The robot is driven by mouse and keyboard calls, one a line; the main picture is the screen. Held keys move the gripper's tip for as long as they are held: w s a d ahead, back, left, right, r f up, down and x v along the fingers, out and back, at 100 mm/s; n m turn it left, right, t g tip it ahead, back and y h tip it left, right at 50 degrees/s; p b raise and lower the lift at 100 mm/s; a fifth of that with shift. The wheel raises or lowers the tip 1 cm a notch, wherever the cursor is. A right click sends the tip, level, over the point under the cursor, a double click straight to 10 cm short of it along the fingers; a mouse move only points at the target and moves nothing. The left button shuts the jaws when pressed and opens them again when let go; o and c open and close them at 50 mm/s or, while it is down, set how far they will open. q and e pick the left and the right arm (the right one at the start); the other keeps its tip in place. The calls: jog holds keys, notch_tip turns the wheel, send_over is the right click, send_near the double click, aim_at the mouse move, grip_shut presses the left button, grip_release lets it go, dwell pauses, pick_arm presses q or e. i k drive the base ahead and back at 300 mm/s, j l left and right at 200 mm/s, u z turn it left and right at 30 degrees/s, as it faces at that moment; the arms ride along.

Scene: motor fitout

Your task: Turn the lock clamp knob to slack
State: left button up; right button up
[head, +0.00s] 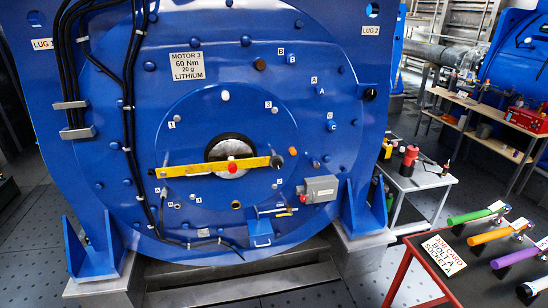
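A large blue motor face (100,200) fills the left and middle of the head view. A yellow bar (200,169) lies across its central shaft opening (232,143). A red knob (232,167) sits on the bar over the shaft. No label shows which of these is the lock clamp knob, and I cannot tell whether any is tight or slack. Neither of my grippers is in view.
A red table (404,278) with several coloured-handled tools and a printed card (444,255) stands at lower right. A small grey table (420,178) holds a red-and-black tool (409,160). Cables (128,100) run down the motor's left. A grey box (320,189) sits right of the bar.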

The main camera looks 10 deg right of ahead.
aim_at(276, 162)
jog(key=i, duration=1.05)
jog(key=l+z, duration=0.05)
jog(key=l, duration=0.05)
